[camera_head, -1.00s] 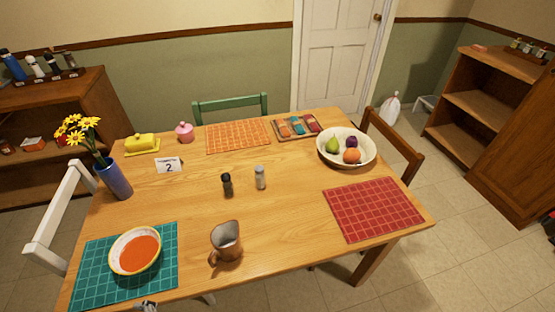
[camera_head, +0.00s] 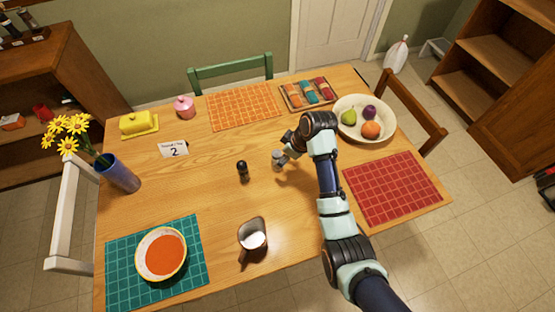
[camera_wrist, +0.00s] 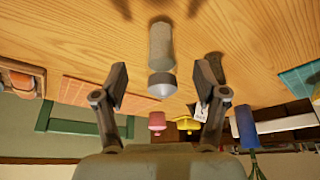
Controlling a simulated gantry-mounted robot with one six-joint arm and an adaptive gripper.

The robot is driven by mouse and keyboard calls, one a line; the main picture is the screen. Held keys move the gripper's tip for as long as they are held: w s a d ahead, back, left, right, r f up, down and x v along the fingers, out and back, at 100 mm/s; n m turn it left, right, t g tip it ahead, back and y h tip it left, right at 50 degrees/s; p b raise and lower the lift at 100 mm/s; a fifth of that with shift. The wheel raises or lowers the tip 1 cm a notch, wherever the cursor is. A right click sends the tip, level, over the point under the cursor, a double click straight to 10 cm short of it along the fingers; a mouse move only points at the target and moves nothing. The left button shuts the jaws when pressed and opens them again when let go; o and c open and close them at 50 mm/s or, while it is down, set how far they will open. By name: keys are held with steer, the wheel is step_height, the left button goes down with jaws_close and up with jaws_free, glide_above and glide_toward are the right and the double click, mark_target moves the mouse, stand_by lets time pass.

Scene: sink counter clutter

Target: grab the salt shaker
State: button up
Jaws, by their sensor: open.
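The salt shaker (camera_head: 276,159), grey with a silver top, stands upright on the wooden table right of the dark pepper shaker (camera_head: 243,171). My gripper (camera_head: 284,158) is low over the table, right beside the salt shaker, and partly overlaps it in the head view. In the wrist view my gripper (camera_wrist: 161,84) is open, with one finger on each side of the picture. The salt shaker (camera_wrist: 161,48) appears upside down there, lined up with the gap between the fingers. No contact with it can be made out.
A brown pitcher (camera_head: 252,236) stands toward the front. A fruit bowl (camera_head: 381,139) and red placemat (camera_head: 375,202) lie to the right. A card marked 2 (camera_head: 174,149) and a blue flower vase (camera_head: 120,174) are to the left. The table around the shakers is clear.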

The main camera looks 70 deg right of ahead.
steer(key=x, duration=0.2)
steer(key=b+x, duration=0.1)
steer(key=x, duration=0.1)
steer(key=b+x, duration=0.1)
steer(key=x, duration=0.1)
steer(key=shift+w, duration=0.35)
steer(key=shift+c, duration=0.3)
steer(key=c, duration=1.2)
